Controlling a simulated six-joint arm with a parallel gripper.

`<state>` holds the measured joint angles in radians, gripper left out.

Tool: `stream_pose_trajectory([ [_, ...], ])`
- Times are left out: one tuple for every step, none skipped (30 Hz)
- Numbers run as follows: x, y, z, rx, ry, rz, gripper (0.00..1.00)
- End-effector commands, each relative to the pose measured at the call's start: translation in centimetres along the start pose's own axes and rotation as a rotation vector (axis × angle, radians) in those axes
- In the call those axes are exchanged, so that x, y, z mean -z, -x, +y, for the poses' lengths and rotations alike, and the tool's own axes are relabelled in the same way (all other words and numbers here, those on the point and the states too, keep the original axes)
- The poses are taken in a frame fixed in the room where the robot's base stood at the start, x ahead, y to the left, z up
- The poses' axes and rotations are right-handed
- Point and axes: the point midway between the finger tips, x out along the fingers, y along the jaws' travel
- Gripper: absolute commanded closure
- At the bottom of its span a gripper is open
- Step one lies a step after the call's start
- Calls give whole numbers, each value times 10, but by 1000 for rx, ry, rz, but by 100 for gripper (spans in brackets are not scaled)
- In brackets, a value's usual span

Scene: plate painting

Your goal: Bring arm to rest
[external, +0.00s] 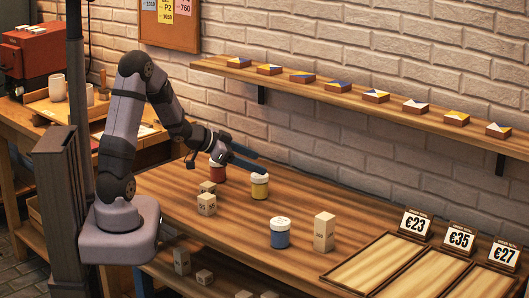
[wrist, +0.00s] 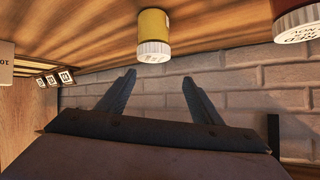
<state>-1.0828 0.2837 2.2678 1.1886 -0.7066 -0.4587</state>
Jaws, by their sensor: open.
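My gripper (external: 243,158) is open and empty, held above the back left part of the wooden table (external: 185,205). In the wrist view my gripper (wrist: 160,82) shows two spread fingers with nothing between them. A yellow jar with a white lid (external: 260,187) stands in front of the fingers and to their right; it also shows in the wrist view (wrist: 153,28). A red jar (external: 217,172) stands below the gripper, partly hidden by it, and shows at the wrist view's upper right corner (wrist: 297,20). A blue jar (external: 280,233) stands nearer the front.
Small wooden blocks (external: 207,204) stand left of the jars, and a taller block (external: 324,232) stands right. Three priced trays (external: 350,287) lie at the right. A wall shelf (external: 340,97) with several painted pieces runs behind. The brick wall is close behind the gripper.

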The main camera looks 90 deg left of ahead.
Motion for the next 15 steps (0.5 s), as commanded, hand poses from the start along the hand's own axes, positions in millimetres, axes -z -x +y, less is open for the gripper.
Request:
stream_pose_trajectory([
  [15,-1,13,13,-16,-33,40],
  [18,-2,20,26,-21,-60,40],
  [22,-2,30,41,-27,-97,40],
  [24,-1,38,51,-29,-128,40],
  [26,0,48,59,-34,-160,40],
  [26,3,61,66,-36,-205,40],
  [26,7,72,69,-36,-241,40],
  [25,11,83,70,-39,-278,40],
  [22,18,99,66,-40,-329,40],
  [21,24,111,61,-41,-368,40],
  [17,32,124,53,-44,-409,40],
  [13,43,142,39,-46,-464,40],
  [9,52,156,26,-48,-507,40],
  [4,63,170,10,-52,-551,40],
  [-1,77,188,-14,-57,-607,40],
])
